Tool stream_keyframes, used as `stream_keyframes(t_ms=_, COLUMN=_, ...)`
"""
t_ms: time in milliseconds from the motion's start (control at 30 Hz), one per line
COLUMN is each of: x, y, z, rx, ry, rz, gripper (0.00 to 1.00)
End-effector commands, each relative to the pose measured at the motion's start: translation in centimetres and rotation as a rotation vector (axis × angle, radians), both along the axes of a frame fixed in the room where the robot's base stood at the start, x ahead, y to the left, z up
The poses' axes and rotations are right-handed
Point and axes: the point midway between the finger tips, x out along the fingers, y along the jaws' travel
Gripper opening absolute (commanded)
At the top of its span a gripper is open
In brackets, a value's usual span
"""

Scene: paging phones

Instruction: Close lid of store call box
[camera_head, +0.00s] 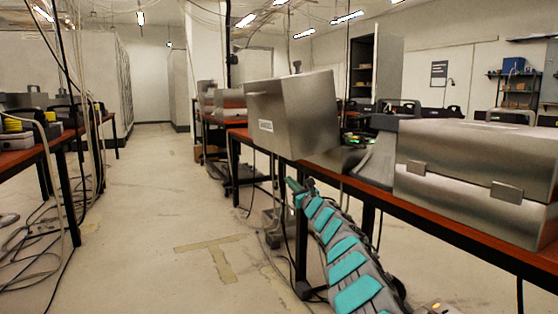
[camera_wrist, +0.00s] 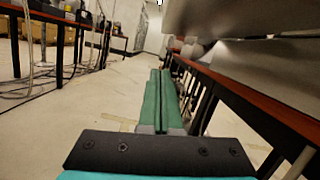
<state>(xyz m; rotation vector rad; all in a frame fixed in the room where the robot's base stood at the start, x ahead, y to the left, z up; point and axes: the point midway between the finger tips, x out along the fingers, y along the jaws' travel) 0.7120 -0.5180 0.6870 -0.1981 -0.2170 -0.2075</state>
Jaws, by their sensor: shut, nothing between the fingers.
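The store call box's metal lid (camera_head: 290,118) is raised and tilted in the head view, with a small label on its left face. Its print is too small to read. Part of the box's inside (camera_head: 350,140), with small green lights, shows to the right of the lid. My gripper (camera_head: 293,186) is below the lid and just left of the table edge, apart from the lid. In the wrist view my gripper's green fingers (camera_wrist: 160,74) are together and empty. A large grey metal surface (camera_wrist: 245,18), likely the lid, hangs above and right of them.
A shut metal case (camera_head: 470,185) with two latches stands on the red-topped table (camera_head: 440,216) at right. The table's edge (camera_wrist: 245,100) runs close along the fingers' right. Cables hang below it. The floor (camera_head: 150,210) to the left is mostly open.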

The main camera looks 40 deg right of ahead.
Motion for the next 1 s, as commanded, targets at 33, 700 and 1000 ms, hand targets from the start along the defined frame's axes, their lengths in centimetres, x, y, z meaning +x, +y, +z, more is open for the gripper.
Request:
stream_keyframes(t_ms=33, x=0.0, y=-0.1, z=0.3, rx=0.001, ry=-0.005, rz=-0.001, gripper=0.00)
stream_keyframes(t_ms=700, x=4.0, y=-0.8, z=1.7, rx=-0.001, ry=-0.010, rz=-0.001, gripper=0.00)
stream_keyframes(t_ms=1000, x=6.2, y=-1.3, z=2.2, rx=-0.001, ry=-0.009, rz=-0.002, gripper=0.00)
